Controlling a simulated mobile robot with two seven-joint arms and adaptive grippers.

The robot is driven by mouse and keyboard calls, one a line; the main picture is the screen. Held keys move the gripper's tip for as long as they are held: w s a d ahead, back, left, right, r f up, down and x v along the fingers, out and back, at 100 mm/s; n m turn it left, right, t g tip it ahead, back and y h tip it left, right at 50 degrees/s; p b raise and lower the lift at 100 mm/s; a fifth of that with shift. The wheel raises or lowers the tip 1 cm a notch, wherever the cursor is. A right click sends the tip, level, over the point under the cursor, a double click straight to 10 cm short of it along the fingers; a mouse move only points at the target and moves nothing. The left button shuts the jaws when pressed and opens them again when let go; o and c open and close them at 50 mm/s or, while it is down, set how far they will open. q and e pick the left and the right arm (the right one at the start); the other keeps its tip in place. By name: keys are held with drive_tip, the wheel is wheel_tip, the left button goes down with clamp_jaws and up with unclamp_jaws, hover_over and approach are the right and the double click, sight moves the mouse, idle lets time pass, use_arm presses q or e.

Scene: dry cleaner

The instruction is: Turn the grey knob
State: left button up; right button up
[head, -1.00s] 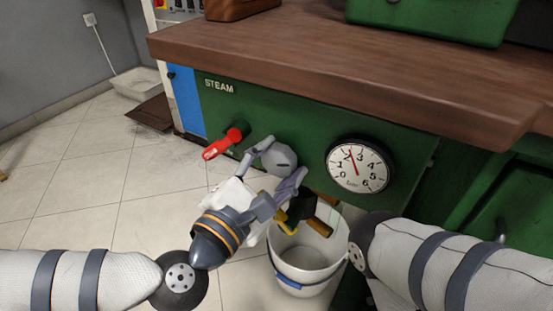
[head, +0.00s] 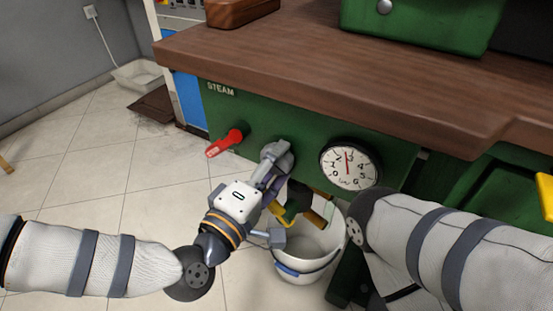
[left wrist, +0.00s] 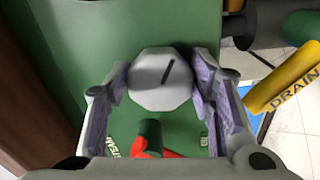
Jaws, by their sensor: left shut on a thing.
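The grey knob (head: 281,148) is on the green front panel, under the STEAM label, between a red lever and a round gauge. In the left wrist view the knob (left wrist: 150,92) is faceted, with a dark slanted line on its face. My left gripper (head: 271,165) is shut on it, and the left wrist view shows one finger on each side. In the head view the fingers cover part of the knob. My right arm comes in at the right, but its gripper is out of view.
The red lever (head: 225,143) is left of the knob; the gauge (head: 349,165) is right. The brown countertop (head: 330,75) overhangs the panel. A white bucket (head: 310,262) and a yellow DRAIN handle (left wrist: 285,79) are below. Tiled floor is open at left.

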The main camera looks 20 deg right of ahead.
use_arm(q)
drive_tip(key=shift+f+m+p, duration=0.1)
drive_tip(key=shift+m+p, duration=0.5)
drive_tip(key=shift+m, duration=1)
drive_tip(key=o, duration=1.1)
drive_tip(key=v, duration=1.2)
drive_tip(key=shift+a, duration=0.1)
